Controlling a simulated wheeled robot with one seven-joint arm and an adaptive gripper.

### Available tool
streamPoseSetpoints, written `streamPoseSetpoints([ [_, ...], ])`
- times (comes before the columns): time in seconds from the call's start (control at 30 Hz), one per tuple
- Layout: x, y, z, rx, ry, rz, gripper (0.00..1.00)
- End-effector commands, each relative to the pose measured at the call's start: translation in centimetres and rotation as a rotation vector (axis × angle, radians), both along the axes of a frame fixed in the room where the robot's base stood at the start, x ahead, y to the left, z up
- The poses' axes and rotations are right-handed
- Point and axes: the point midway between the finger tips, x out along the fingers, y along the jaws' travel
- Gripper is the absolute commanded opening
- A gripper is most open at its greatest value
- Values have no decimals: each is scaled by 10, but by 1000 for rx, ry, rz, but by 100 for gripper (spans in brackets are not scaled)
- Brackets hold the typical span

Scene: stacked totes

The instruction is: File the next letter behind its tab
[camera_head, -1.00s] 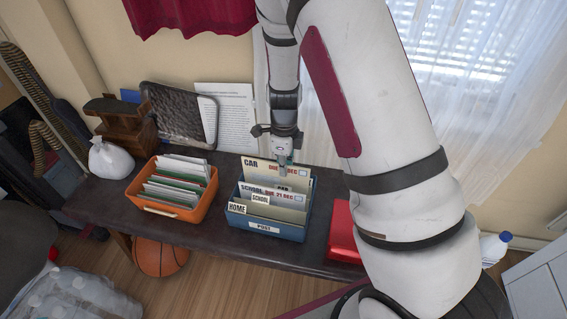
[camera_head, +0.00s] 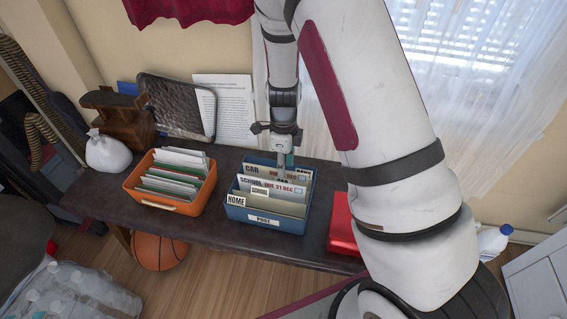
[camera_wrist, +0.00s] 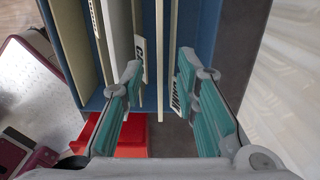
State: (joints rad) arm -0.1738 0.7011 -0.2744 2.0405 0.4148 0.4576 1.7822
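A blue box (camera_head: 263,221) marked POST stands on the dark table with upright cards and tabs: HOME (camera_head: 236,200) at the front, SCHOOL (camera_head: 260,191) behind it, and a partly hidden tab (camera_head: 304,171) at the back. A cream letter marked CAR DUE DEC (camera_head: 262,172) stands low in the rear part of the box. My gripper (camera_head: 282,165) is over the rear of the box. In the wrist view my gripper (camera_wrist: 160,92) has its teal fingers apart, with a thin cream sheet (camera_wrist: 159,50) edge-on between them, seemingly touching neither. The CAR tab (camera_wrist: 140,58) is beside the left finger.
An orange box (camera_head: 156,205) of letters stands left of the blue box. A red box (camera_head: 341,235) stands close on its right. A white bag (camera_head: 106,154), a brown wooden stand and a dark tray are at the back left. Bare table shows between the two boxes.

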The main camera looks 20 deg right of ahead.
Motion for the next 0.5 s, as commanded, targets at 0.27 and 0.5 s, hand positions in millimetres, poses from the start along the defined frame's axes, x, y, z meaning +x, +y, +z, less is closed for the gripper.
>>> streamPoseSetpoints([
  [0.27, 1, 0, 13, 0, -2, 1, 28],
  [0.5, 1, 0, 60, 0, -5, 2, 28],
])
